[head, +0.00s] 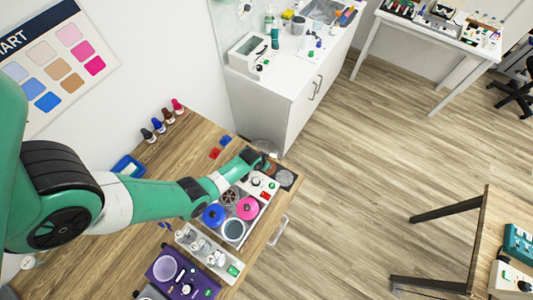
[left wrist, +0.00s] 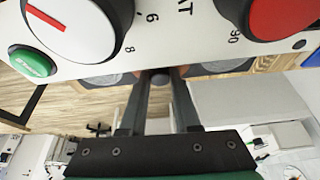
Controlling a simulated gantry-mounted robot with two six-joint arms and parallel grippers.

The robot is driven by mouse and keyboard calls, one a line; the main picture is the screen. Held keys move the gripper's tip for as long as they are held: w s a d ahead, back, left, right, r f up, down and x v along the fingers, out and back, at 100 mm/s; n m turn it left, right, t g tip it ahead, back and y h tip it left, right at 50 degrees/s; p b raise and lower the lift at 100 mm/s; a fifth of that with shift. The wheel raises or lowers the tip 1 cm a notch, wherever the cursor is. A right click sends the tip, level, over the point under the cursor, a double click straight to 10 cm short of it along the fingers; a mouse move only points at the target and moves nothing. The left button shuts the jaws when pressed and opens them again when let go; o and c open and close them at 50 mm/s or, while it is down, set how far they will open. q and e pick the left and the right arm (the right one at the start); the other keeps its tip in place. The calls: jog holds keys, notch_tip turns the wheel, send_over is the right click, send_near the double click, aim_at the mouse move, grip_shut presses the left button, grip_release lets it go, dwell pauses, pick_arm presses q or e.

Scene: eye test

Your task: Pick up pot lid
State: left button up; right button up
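My left gripper (head: 266,163) reaches over the far end of the work table, beside a white control panel. The left wrist view shows its two dark fingers (left wrist: 160,78) apart, with a small rounded grey knob (left wrist: 160,80) between or just beyond their tips. I cannot tell if the fingers touch it, or if it belongs to a pot lid. Round grey and brown discs lie on a dark plate (head: 293,183) under and beside the gripper. No pot lid can be made out clearly; the gripper hides part of this spot. My right gripper is in neither view.
The control panel carries a red button (head: 265,195). Blue (head: 213,215) and pink (head: 247,208) discs lie beside it. A purple device (head: 170,272) and small bottles (head: 178,106) share the table. A white cabinet (head: 292,100) stands behind. Open floor lies to the right.

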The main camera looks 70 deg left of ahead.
pick_arm(q)
grip_shut()
notch_tip(320, 180, up, 10)
jog(key=p, duration=0.7)
jog(key=shift+p, duration=0.4)
